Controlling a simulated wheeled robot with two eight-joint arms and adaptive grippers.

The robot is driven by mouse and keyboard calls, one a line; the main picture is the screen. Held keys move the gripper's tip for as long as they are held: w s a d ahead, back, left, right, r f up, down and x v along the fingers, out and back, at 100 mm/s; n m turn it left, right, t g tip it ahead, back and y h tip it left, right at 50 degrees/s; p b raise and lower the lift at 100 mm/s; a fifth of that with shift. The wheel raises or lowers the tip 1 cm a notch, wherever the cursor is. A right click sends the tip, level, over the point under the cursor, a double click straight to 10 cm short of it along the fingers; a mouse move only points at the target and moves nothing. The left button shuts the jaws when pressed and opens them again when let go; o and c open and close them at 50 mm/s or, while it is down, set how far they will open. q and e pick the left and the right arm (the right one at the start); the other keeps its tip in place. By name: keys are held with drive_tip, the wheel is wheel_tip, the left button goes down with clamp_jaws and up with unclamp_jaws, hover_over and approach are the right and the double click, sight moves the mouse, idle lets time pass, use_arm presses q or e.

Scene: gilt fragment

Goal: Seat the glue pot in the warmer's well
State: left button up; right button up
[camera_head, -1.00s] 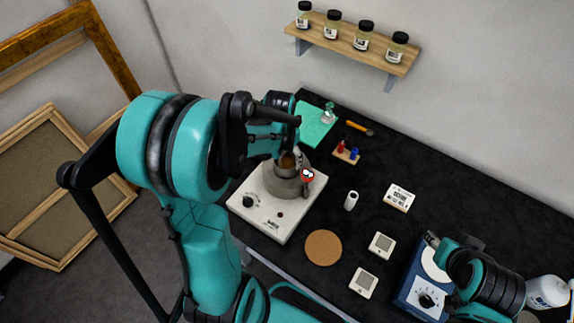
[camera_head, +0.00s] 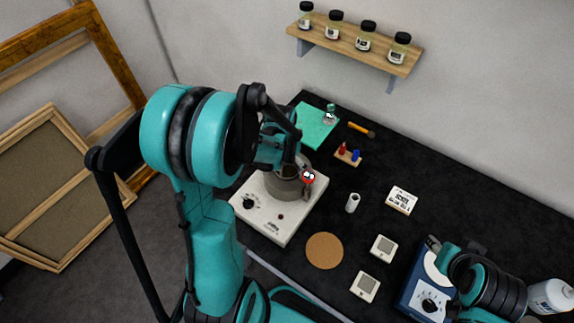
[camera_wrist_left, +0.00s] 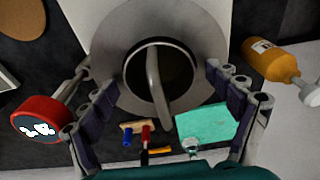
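The warmer (camera_head: 268,222) is a white box with a dial and a grey round housing (camera_head: 284,186) on top. In the left wrist view, the glue pot (camera_wrist_left: 178,72) is a dark round vessel with a grey bar handle across its mouth. The housing (camera_wrist_left: 207,38) surrounds it as a grey ring; how deep the pot sits cannot be told. My left gripper (camera_wrist_left: 165,108) is over the warmer, its fingers spread on either side of the pot with gaps visible. It also shows in the head view (camera_head: 291,175), partly hidden by my arm. My right gripper (camera_head: 436,246) is near the blue device, its fingers unclear.
A red round piece (camera_head: 308,176) with white marks sticks out beside the housing. A cork disc (camera_head: 324,250), a white cylinder (camera_head: 352,203) and a small red-and-blue rack (camera_head: 347,155) lie nearby. An orange bottle (camera_wrist_left: 270,60) is close to the left gripper. A blue device (camera_head: 416,290) stands right.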

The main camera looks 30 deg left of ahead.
use_arm(q)
drive_tip(key=shift+r, duration=0.1)
drive_tip(key=shift+r+p, duration=0.3)
drive_tip(key=shift+r, duration=0.05)
drive_tip(key=r, duration=0.3)
drive_tip(key=s+r+p, duration=0.1)
drive_tip(key=r, duration=0.3)
drive_tip(key=r+p, duration=0.1)
drive_tip(key=r, duration=0.3)
drive_tip(key=shift+s+r, duration=0.15)
drive_tip(key=shift+s, duration=0.1)
drive_tip(key=s+d+r+t, duration=0.5)
drive_tip(key=s+d+r, duration=0.1)
drive_tip(key=s+d, duration=0.3)
drive_tip(key=shift+s+d+r+n+t, duration=0.15)
drive_tip(key=shift+d+n+t, duration=0.25)
drive_tip(key=shift+d, duration=0.4)
wheel_tip(320, 180, down, 15)
drive_tip(key=b, duration=1.4)
